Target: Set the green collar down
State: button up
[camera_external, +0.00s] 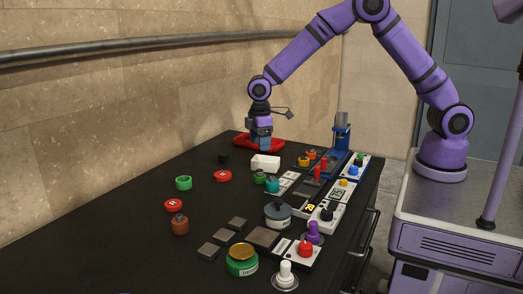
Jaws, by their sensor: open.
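A green ring-shaped piece (183,183), which looks like the green collar, rests on the dark table at the left, apart from my gripper. My gripper (261,148) is at the far end of the table, pointing down over a red tray (278,147). Its jaws are open, but they are small and partly hidden here, and I see nothing held between them. A smaller green piece (259,177) stands nearer the middle, beside a teal cylinder (272,186).
A white box (265,162) stands just in front of the red tray. A blue press (341,140) stands at the back right. The left front is bare.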

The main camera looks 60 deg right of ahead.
jog(key=s+d+r+m+t, duration=0.1)
jog(key=s+d+r+m, duration=0.1)
jog(key=s+d+r, duration=0.8)
jog(key=s+d+r+m+t, duration=0.2)
jog(key=s+d+r+m, duration=0.15)
jog(key=d+r, duration=0.7)
jog(key=s+d+r+m, duration=0.1)
jog(key=s+d+r, duration=0.1)
jog(key=s, duration=0.4)
jog(key=s+d+r+m+t, duration=0.1)
jog(key=s+d+r, duration=0.1)
jog(key=s+r, duration=0.3)
jog(key=shift+s, duration=1.2)
jog(key=s+d+m, duration=0.1)
jog(key=s, duration=0.2)
jog(key=s+d+f, duration=0.1)
jog(key=s, duration=0.3)
jog(key=s+d+m+t, duration=0.1)
jog(key=s, duration=0.2)
jog(key=shift+s+d+f+m, duration=0.1)
jog(key=shift+s+f+m, duration=0.05)
jog(key=shift+s+m, duration=0.2)
jog(key=shift+c, duration=0.7)
jog(key=shift+s+f, duration=0.1)
jog(key=shift+s, duration=0.1)
jog(key=shift+c, duration=0.5)
